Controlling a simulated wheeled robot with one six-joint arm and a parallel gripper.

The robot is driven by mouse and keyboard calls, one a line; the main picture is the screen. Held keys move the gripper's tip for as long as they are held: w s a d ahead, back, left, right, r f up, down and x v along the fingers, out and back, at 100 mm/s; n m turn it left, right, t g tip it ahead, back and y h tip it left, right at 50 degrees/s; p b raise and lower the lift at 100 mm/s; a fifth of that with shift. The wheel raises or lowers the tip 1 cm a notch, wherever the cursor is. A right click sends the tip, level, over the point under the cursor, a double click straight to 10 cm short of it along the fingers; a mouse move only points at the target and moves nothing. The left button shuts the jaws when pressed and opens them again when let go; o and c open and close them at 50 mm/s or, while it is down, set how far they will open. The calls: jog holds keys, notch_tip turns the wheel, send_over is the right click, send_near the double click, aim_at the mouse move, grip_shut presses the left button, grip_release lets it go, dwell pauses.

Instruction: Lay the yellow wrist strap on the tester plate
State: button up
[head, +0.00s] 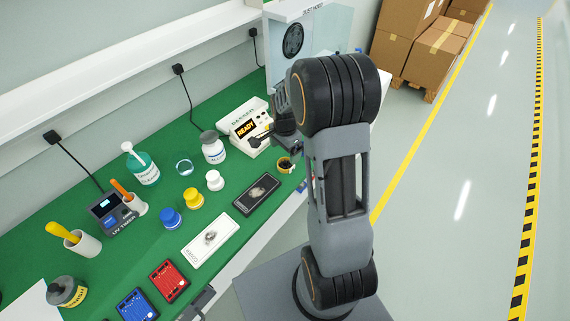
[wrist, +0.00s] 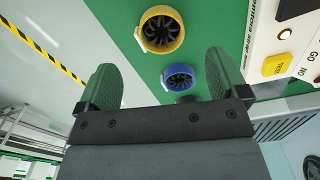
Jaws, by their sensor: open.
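The yellow wrist strap, a coiled ring with a dark inside, shows in the wrist view (wrist: 162,30) on the green mat, beyond my fingertips. I cannot make out the tester plate clearly. My arm hides part of the bench's right end.
Several small jars, a black tray (head: 257,194) and a white tray (head: 212,238) lie along the bench. A fume hood (head: 310,35) stands behind. Cardboard boxes (head: 425,45) and open floor are to the right.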

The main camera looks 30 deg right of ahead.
aim_at(284, 164)
jog(key=shift+a+f+p, duration=0.1)
jog(key=shift+f+p, duration=0.65)
jog(key=shift+f, duration=3)
jog(key=shift+c, duration=0.3)
jog(key=c, duration=1)
jog(key=shift+r, duration=0.2)
